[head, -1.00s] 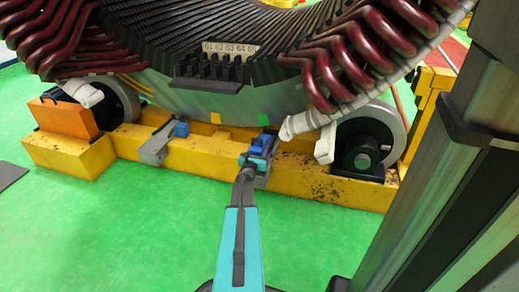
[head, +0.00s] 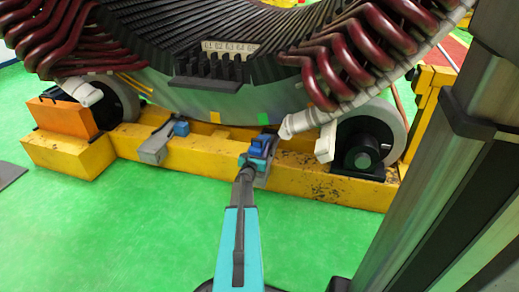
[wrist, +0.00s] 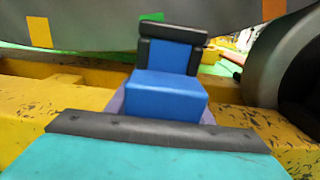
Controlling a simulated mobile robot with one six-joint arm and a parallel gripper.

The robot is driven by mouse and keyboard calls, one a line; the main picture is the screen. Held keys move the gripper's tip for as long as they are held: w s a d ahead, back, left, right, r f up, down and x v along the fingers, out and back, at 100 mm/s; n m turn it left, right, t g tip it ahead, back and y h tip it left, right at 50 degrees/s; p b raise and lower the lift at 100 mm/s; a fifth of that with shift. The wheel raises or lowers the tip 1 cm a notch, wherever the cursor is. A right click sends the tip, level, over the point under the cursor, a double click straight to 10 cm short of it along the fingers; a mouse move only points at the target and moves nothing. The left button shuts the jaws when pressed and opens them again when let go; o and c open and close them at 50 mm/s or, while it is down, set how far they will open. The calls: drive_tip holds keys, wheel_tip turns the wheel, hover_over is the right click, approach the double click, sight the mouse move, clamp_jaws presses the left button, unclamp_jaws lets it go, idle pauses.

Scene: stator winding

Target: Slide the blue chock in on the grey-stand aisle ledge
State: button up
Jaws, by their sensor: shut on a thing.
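A blue chock (head: 258,146) with a stepped shape sits at the right-hand grey ledge (head: 262,178) on the front of the yellow beam. In the wrist view the chock (wrist: 166,92) is upright, with a black piece along its top and upright back edge. My gripper (head: 249,163) is shut on the chock from the near side; its fingertips are mostly hidden. The chock's far end is close to the stator's curved underside; I cannot tell whether they touch. A grey-lilac edge of the ledge (wrist: 117,104) shows beside the chock.
A second blue block (head: 181,128) sits on the left grey ledge (head: 153,151). Rollers (head: 366,138) flank the stator (head: 190,97) on the yellow beam (head: 210,158). White-ended coils hang close at the right. The green floor (head: 110,225) in front is clear.

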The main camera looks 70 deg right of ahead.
sight(265, 137)
drive_tip(key=shift+w+d+b, duration=0.15)
drive_tip(key=shift+d+b, duration=0.15)
drive_tip(key=shift+d, duration=2.1)
drive_tip(key=shift+w+d+b, duration=0.15)
drive_tip(key=shift+d+b, duration=0.1)
drive_tip(key=shift+d, duration=2.15)
drive_tip(key=o, duration=1.2)
drive_tip(key=shift+o, duration=0.2)
drive_tip(key=shift+a, duration=0.2)
drive_tip(key=shift+a+r+p, duration=0.1)
drive_tip(key=shift+a+p, duration=0.3)
drive_tip(key=shift+a, duration=0.5)
drive_tip(key=shift+s+a+p, duration=0.2)
drive_tip(key=shift+a+p, duration=0.75)
drive_tip(key=shift+a, duration=2)
drive_tip(key=shift+s+a+p, duration=0.2)
drive_tip(key=shift+a+p, duration=0.7)
drive_tip(key=shift+a, duration=2)
